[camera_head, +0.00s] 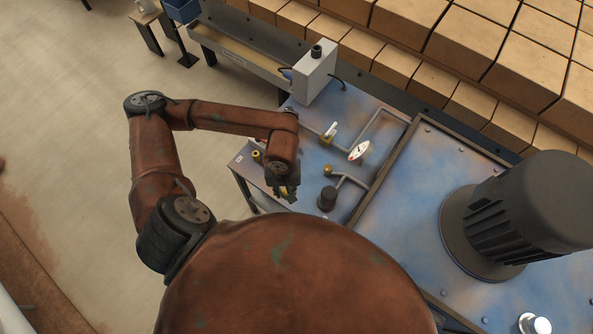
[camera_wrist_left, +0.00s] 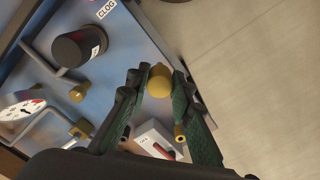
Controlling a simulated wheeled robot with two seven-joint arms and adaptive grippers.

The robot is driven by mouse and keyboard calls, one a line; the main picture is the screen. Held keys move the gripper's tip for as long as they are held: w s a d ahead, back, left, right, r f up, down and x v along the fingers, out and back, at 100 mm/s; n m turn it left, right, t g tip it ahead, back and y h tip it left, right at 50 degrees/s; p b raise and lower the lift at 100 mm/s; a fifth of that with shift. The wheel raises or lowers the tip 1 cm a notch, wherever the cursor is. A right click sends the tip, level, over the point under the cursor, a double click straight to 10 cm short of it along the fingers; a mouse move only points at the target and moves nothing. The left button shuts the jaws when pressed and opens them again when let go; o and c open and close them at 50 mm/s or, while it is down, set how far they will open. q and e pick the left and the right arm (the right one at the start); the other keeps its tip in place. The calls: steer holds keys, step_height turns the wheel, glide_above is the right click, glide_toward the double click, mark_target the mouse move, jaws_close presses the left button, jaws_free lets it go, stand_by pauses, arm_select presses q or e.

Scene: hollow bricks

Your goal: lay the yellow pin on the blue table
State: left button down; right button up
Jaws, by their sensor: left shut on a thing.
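My left gripper (camera_head: 284,191) is shut on the yellow pin (camera_head: 284,188), of which only a little shows in the head view. In the left wrist view the pin's rounded yellow end (camera_wrist_left: 159,81) shows between the fingertips of the left gripper (camera_wrist_left: 160,76); the rest of it is hidden. The blue table (camera_head: 345,101) is worn and stained; in the head view the gripper is over its near left edge. In the left wrist view the table (camera_wrist_left: 125,48) lies left of the fingers. I cannot tell how high the pin is. My right gripper is not in view.
A black cylinder (camera_head: 327,198), a white dial gauge (camera_head: 360,150), pipes and a white-handled valve (camera_head: 329,133) crowd the table. A grey box (camera_head: 314,72) stands at the back. Open floor lies left.

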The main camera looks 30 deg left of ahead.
arm_select(q)
steer(key=shift+w+a+f, duration=0.85)
steer(key=shift+w+f, duration=1.15)
steer(key=shift+f, duration=0.1)
steer(key=shift+w+a+f, duration=0.85)
steer(key=shift+w+f, duration=1.15)
steer(key=shift+f, duration=0.05)
steer(key=shift+w+a+f, duration=0.85)
steer(key=shift+w+f, duration=1.15)
steer(key=shift+f, duration=0.1)
steer(key=shift+f+b, duration=0.1)
steer(key=shift+b, duration=0.2)
steer(key=shift+f, duration=0.15)
steer(key=c, duration=1.7)
jaws_free()
steer(key=shift+r, duration=0.2)
step_height(320, 180, up, 12)
steer(key=shift+r+p, duration=0.1)
steer(key=shift+p, duration=0.2)
